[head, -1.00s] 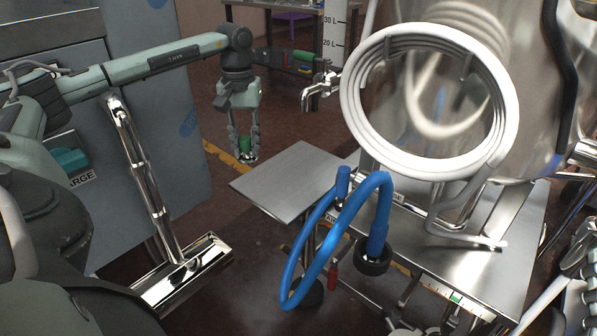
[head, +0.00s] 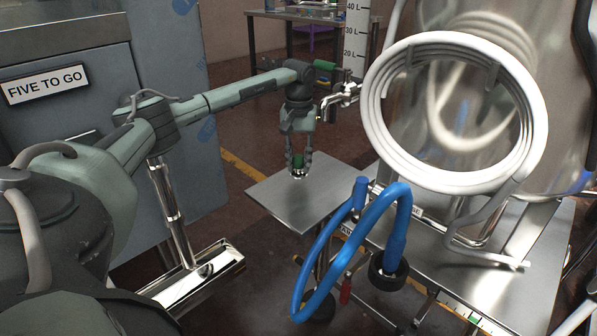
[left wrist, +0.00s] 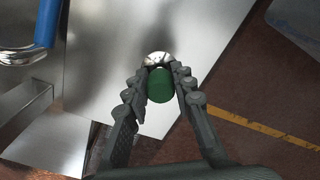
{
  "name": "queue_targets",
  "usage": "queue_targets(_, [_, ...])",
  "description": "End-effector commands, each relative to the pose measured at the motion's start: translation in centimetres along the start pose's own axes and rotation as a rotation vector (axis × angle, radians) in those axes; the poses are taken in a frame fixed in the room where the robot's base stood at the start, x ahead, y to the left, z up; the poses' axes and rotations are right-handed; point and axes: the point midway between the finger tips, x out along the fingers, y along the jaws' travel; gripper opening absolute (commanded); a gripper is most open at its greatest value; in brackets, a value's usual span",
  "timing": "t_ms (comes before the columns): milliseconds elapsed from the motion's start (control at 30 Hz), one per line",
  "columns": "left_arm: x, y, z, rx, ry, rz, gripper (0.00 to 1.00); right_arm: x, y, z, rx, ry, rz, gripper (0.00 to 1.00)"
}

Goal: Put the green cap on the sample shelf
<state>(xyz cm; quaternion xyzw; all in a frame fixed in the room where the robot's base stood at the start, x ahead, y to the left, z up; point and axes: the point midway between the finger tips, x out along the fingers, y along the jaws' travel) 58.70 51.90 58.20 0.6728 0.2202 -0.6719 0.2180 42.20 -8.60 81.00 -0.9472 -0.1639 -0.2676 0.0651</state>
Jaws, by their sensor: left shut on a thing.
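The green cap (head: 298,161) is between the fingers of my left gripper (head: 298,164), which is shut on it. The left wrist view shows the green cap (left wrist: 160,86) held between the dark fingertips of the left gripper (left wrist: 160,82), with a shiny metal round part at its far end. The sample shelf (head: 285,205), a flat bare metal plate, lies below the gripper. The cap is over the shelf's back part; I cannot tell whether it touches the plate. My right gripper is not in view.
A blue hose (head: 340,255) loops in front of the shelf's right side. A metal tap (head: 340,97) is close to the right of my left wrist. A large steel tank with a white coiled hose (head: 540,125) stands at right. Most of the shelf is clear.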

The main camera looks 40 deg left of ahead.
Motion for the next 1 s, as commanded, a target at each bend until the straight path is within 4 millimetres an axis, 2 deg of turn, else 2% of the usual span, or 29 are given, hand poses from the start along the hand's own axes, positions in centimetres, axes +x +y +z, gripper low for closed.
queue_targets(33, [1.2,-0.1,0.1,0.000,-0.004,-0.003,0.00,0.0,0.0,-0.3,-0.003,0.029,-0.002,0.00])
queue_targets(133, [2.3,0.0,0.1,0.000,-0.002,-0.001,0.00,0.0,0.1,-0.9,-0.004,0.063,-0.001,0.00])
queue_targets(567, [3.0,-0.1,0.1,0.000,-0.001,0.000,0.00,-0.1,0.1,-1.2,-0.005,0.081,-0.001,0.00])
queue_targets(600, [3.0,-0.1,0.1,0.000,-0.001,0.000,0.28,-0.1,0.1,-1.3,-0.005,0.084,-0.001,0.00])
queue_targets(733, [3.0,-0.1,0.1,0.000,-0.002,-0.001,0.44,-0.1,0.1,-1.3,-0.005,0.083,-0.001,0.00])
queue_targets(1000, [2.9,-0.1,0.1,0.000,-0.002,-0.001,0.45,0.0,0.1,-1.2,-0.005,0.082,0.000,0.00])
